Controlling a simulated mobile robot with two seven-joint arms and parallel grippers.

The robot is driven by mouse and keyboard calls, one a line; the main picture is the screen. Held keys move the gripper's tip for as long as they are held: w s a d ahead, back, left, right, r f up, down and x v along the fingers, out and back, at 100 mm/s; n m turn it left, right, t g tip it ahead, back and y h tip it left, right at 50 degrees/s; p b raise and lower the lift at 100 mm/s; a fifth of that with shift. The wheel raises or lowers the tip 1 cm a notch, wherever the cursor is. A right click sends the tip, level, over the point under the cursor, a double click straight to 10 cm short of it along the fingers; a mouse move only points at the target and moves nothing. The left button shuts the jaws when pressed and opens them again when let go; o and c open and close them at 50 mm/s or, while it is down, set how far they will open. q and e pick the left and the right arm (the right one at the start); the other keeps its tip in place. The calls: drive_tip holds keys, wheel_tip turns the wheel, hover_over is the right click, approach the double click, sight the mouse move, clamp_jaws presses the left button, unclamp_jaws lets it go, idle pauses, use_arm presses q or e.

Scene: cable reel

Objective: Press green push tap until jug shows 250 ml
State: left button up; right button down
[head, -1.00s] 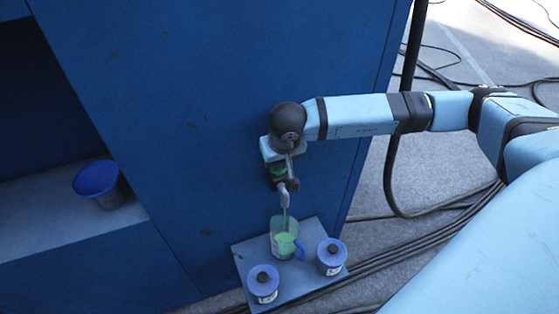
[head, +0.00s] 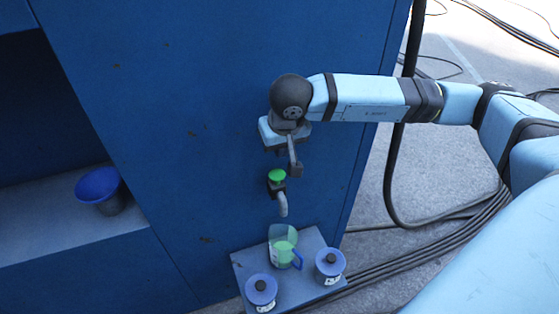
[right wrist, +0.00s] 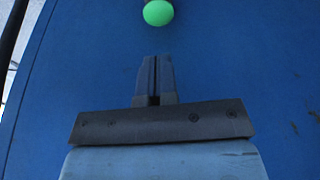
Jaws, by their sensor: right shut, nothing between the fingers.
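The green push tap (head: 277,176) sits on the blue cabinet wall with its grey spout (head: 283,205) pointing down. Its green button (right wrist: 158,12) also shows at the top of the right wrist view. The clear jug (head: 281,243) with a blue handle stands under the spout and holds green liquid; its marks are too small to read. No stream runs from the spout. My right gripper (head: 296,168) is shut and empty, just above the button and apart from it; its fingers (right wrist: 155,78) show in the right wrist view. My left gripper is out of view.
Black cables lie on the floor at right.

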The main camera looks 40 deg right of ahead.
drive_tip(key=shift+v, duration=2.1)
drive_tip(key=shift+w, duration=0.1)
